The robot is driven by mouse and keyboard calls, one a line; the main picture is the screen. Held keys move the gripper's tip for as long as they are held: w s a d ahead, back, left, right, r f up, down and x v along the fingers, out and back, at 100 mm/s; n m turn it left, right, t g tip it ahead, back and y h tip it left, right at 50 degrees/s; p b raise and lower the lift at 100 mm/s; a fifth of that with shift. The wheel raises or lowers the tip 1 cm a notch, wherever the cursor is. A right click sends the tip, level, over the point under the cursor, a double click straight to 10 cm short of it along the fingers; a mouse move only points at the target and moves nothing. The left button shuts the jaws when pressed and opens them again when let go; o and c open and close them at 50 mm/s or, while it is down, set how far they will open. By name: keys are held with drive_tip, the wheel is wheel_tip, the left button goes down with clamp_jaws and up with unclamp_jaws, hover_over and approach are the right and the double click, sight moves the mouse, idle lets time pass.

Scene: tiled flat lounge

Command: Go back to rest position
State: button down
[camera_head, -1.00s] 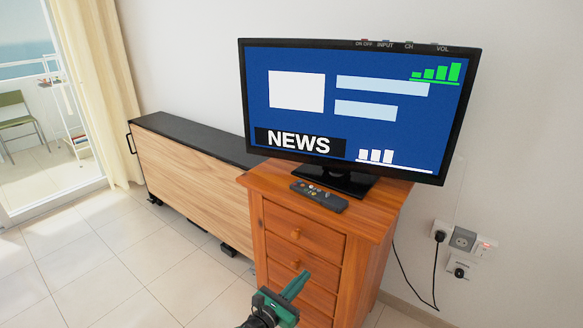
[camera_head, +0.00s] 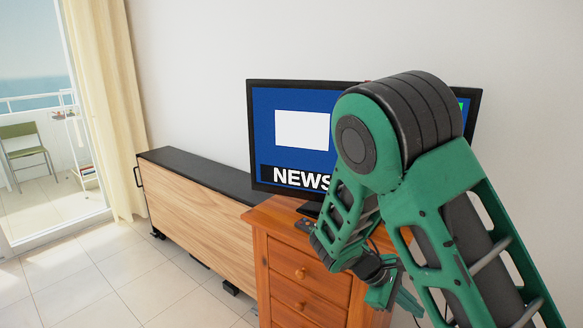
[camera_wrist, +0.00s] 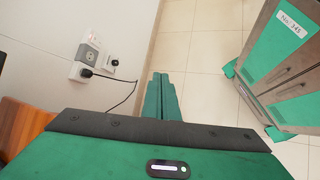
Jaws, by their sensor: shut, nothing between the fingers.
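My gripper (camera_wrist: 162,98) shows in the wrist view with its green fingers closed together and nothing between them. It is over the tiled floor beside the wall. In the head view my green and black arm is folded in front of the television, and my gripper (camera_head: 398,300) hangs low at the right side of the wooden drawer cabinet (camera_head: 292,276). The arm hides the right part of the television (camera_head: 297,128), which is on and shows a NEWS screen. Only the end of the remote control (camera_head: 305,225) shows on the cabinet top.
A wall outlet with plugs (camera_wrist: 88,62) and a hanging black cable are near my gripper. My base (camera_wrist: 280,70) stands at the right of the wrist view. A long wood-fronted bench (camera_head: 195,205) stands left of the cabinet. Tiled floor (camera_head: 70,280) is clear at the left.

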drive_tip(key=s+d+r+m+g+y, duration=0.1)
drive_tip(key=s+d+r+m+y, duration=0.5)
drive_tip(key=s+d+r+m, duration=0.4)
drive_tip(key=s+r+m+t+y, duration=0.1)
drive_tip(key=s+r+m, duration=0.1)
drive_tip(key=s, duration=0.5)
drive_tip(key=s+r+m+t+y, duration=0.1)
drive_tip(key=s+r+m+y, duration=0.1)
drive_tip(key=s, duration=0.6)
drive_tip(key=shift+s+r+m, duration=0.15)
drive_tip(key=shift+r+m, duration=0.6)
drive_tip(key=shift+m, duration=0.35)
drive_tip(key=shift+a, duration=0.15)
